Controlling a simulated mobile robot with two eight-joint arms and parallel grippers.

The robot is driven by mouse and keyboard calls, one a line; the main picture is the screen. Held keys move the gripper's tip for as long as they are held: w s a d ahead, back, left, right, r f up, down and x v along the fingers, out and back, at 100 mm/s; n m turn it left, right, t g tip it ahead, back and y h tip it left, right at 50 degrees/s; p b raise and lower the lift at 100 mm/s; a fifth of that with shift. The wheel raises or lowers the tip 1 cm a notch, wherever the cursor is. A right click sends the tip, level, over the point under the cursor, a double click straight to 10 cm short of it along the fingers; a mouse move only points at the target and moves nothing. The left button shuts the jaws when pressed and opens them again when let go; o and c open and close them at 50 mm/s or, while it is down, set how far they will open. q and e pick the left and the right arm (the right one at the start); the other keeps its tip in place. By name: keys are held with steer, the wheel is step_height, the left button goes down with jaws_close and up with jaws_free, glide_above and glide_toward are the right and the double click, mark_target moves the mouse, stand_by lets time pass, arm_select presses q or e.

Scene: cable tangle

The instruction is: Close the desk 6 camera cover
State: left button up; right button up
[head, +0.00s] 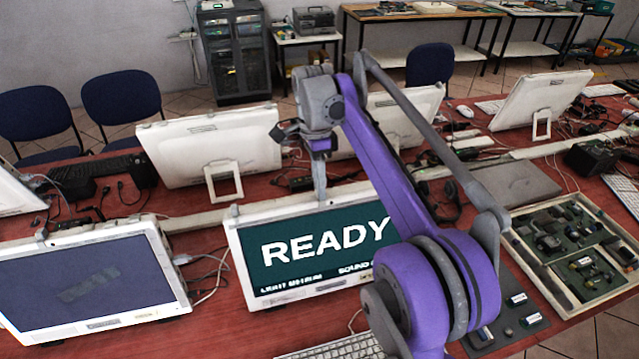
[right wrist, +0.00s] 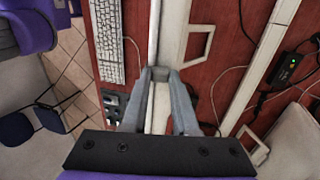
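A white monitor with a green READY screen (head: 310,250) stands in front of me at the middle. My right gripper (head: 320,190) points down at the middle of its top edge. In the right wrist view, the fingers (right wrist: 161,76) stand on either side of the monitor's pale top edge (right wrist: 158,118) with a narrow gap between them. I cannot make out a camera cover, which would be hidden at the fingertips or too small to see. No desk number is readable. My left gripper is not in view.
A second monitor with a blue screen (head: 85,280) stands at the left. More monitors, seen from behind, stand across the red table (head: 215,325). A keyboard (head: 335,348) lies in front of the READY monitor. A tray of parts (head: 515,250) and loose cables lie right.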

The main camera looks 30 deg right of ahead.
jaws_close()
stand_by(1.0)
